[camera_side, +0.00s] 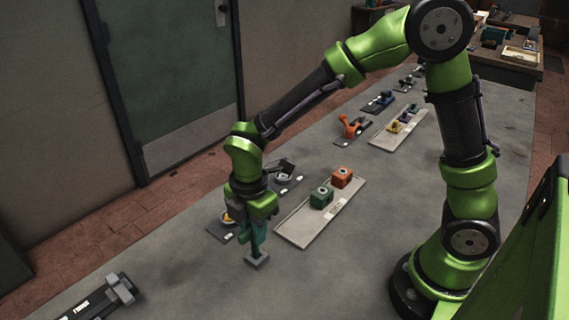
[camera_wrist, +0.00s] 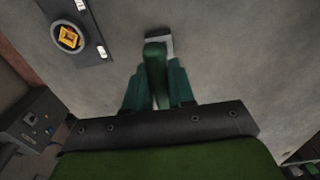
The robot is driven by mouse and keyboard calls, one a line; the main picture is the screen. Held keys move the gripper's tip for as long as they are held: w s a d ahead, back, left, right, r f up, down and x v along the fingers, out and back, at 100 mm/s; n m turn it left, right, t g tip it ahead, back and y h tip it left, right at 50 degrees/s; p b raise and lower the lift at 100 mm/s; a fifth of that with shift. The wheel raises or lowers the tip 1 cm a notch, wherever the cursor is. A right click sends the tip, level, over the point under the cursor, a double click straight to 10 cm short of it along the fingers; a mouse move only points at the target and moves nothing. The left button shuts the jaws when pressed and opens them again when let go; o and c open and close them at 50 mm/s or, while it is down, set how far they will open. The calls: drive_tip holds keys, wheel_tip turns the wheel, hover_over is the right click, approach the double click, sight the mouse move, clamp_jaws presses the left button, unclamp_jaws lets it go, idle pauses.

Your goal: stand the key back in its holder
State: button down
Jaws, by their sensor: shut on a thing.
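My gripper (camera_side: 256,238) points straight down over the near part of the grey table, with its teal fingers shut. In the wrist view the fingers are closed around a dark green rounded bar (camera_wrist: 155,62), which I take to be the key. A small grey block (camera_side: 257,260) shows right below the fingertips, and it also shows past the bar's end in the wrist view (camera_wrist: 165,45). I cannot tell whether this block is the holder or part of the key, nor whether the bar touches it. The fingers hide most of the bar in the side view.
A pale tray (camera_side: 290,234) with a green block (camera_side: 321,197) and an orange block (camera_side: 342,177) lies just right of my gripper. A dark plate with a yellow piece (camera_wrist: 69,37) lies to the left. A dark labelled device (camera_side: 95,305) stands at the front left.

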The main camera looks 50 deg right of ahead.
drive_tip(key=shift+f, duration=0.2)
drive_tip(key=c, duration=0.9)
unclamp_jaws()
wheel_tip(320, 180, up, 17)
drive_tip(key=shift+f, duration=0.1)
